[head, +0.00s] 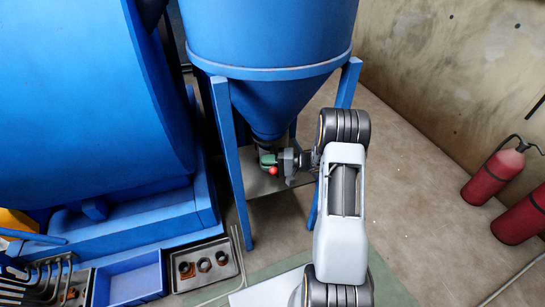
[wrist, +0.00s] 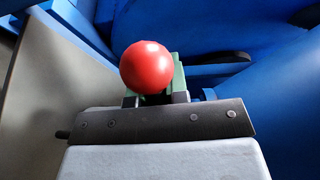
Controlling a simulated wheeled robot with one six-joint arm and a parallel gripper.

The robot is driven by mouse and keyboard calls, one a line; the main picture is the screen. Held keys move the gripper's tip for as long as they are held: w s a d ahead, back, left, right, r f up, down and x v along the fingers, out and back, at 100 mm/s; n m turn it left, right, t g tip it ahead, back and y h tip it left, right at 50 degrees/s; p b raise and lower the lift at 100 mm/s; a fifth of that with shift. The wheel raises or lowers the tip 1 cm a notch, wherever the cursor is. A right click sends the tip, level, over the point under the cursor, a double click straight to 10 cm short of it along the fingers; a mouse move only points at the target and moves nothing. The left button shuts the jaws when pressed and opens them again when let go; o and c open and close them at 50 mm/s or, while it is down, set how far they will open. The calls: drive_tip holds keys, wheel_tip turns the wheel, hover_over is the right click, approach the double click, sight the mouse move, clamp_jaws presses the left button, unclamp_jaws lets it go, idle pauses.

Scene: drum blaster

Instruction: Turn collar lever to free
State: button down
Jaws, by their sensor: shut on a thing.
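The collar lever ends in a red ball knob (head: 273,170) beneath the blue cone hopper (head: 262,100). The knob also shows large in the wrist view (wrist: 147,67), just beyond my gripper. A green part (head: 267,158) sits beside the knob at the bottom of the cone, and it shows behind the knob in the wrist view (wrist: 179,74). My gripper (head: 285,163) reaches in from the right and is shut at the lever. The fingertips and the exact grip are hidden behind the dark gripper bar and the knob.
Blue legs (head: 233,165) stand around the cone, close to my arm. The big blue drum housing (head: 80,90) fills the left. A blue bin (head: 130,281) and a metal tray (head: 205,264) lie lower left. Red cylinders (head: 492,177) stand right, with open floor between.

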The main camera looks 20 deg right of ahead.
drive_tip(key=c, duration=1.1)
unclamp_jaws()
